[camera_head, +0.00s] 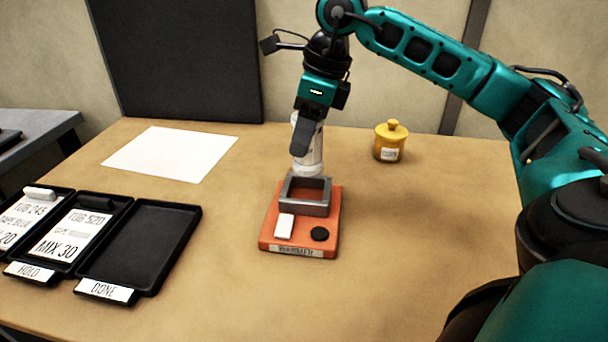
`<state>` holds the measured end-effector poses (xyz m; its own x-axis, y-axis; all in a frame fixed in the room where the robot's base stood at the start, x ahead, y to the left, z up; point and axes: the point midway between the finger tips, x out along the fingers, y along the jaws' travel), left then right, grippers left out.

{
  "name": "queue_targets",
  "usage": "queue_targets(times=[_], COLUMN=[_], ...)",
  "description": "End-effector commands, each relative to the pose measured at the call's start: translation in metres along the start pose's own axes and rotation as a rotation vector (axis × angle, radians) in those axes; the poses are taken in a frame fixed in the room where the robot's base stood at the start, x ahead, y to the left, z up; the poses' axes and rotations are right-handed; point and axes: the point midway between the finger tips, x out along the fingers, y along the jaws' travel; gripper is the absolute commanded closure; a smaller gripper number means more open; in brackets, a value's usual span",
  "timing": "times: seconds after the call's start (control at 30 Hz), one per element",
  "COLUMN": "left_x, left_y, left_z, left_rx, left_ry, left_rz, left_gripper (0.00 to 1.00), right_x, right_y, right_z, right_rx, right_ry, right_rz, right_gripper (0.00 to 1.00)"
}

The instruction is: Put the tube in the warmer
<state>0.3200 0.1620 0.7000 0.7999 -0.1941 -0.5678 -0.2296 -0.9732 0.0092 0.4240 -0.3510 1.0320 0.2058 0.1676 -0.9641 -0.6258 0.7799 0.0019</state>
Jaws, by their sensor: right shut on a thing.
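The tube (314,157) is white with faint markings and stands roughly upright in my right gripper (299,148). The gripper is shut on it and partly covers it. The tube's lower end is above and slightly behind the warmer in the picture; I cannot tell the exact gap. The warmer (271,232) is an orange base with a grey square frame (306,208) open at the top. A white block and a black knob sit on its front part, and a label reads WARMER. My left gripper is not in view.
A yellow lidded pot (389,142) stands at the back right. A white sheet (170,153) lies at the back left. Black trays with cards stand at the left; the DONE tray (150,236) is empty. The table right of the warmer is clear.

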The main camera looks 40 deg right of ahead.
Motion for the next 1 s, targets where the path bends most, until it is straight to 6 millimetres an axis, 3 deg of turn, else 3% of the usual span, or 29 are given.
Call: queue_targets(times=[0.1,0.27,0.5,0.97,1.0], left_x=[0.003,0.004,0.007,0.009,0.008], left_y=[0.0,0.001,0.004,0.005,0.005], left_z=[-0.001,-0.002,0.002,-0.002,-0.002], left_rx=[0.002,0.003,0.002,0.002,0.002], left_ry=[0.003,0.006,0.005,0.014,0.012], left_rz=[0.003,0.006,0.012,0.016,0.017], left_gripper=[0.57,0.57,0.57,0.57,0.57], right_x=[0.021,0.032,0.066,0.075,0.075], right_y=[0.0,0.0,0.0,0.0,0.0], right_z=[-0.006,-0.009,-0.018,-0.021,-0.02], right_rx=[0.001,0.001,0.001,0.0,0.0], right_ry=[0.001,0.0,0.0,-0.002,-0.001], right_rz=[0.0,-0.002,-0.001,-0.001,-0.001], right_gripper=[0.82,0.82,0.82,0.82,0.46])
